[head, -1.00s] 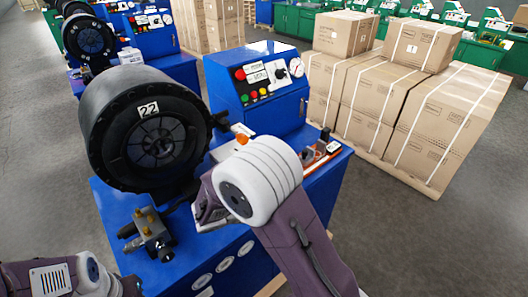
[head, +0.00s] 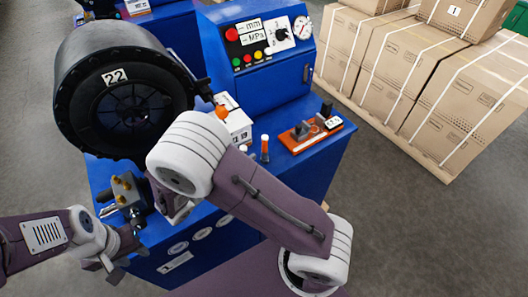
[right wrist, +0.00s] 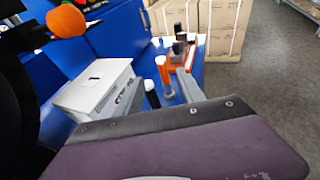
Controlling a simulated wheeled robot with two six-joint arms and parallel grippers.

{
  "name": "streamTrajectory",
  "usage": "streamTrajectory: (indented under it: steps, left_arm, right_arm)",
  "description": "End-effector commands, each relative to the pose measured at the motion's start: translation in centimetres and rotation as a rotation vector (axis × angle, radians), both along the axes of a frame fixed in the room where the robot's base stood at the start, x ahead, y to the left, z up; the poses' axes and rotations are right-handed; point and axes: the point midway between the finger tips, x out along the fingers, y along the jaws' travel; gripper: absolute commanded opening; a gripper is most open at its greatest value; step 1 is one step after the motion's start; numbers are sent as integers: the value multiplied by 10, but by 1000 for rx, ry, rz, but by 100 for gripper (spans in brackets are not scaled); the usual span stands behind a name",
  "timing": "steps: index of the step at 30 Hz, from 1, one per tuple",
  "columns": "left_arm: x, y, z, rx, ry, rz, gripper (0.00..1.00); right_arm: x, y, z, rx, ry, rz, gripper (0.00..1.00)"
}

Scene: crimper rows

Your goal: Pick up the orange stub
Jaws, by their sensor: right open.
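The orange stub (head: 265,148) stands upright on the blue bench, right of the white box. My right gripper (right wrist: 159,90) is open and empty. In the head view it is mostly hidden under my white wrist joint. A black stub with a pale top (right wrist: 151,95) stands just left of the orange one. My left gripper (head: 118,262) is low at the left, beside the bench; its jaw opening is unclear.
The black crimper (head: 125,95) marked 22 and a brass-fitted block (head: 124,190) are at left. A white box (head: 236,125), an orange knob (head: 221,112) and an orange tray (head: 310,132) with dark parts are nearby. The control panel (head: 262,45) rises behind. Cartons (head: 430,90) stand right.

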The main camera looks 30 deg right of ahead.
Motion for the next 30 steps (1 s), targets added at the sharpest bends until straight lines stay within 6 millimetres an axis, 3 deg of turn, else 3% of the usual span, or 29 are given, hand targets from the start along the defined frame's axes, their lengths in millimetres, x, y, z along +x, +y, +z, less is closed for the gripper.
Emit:
streamTrajectory:
  steps: [6,14,21,30]
  left_arm:
    - [0,0,6,0,0,0,36]
    - [0,0,7,0,0,0,36]
    - [0,0,14,0,0,0,36]
    - [0,0,14,0,0,0,36]
  right_arm:
    - [17,-39,-12,0,5,-7,46]
    - [25,-52,-17,0,1,-4,46]
    - [43,-89,-29,0,3,-8,46]
    - [49,-97,-33,2,1,-2,46]
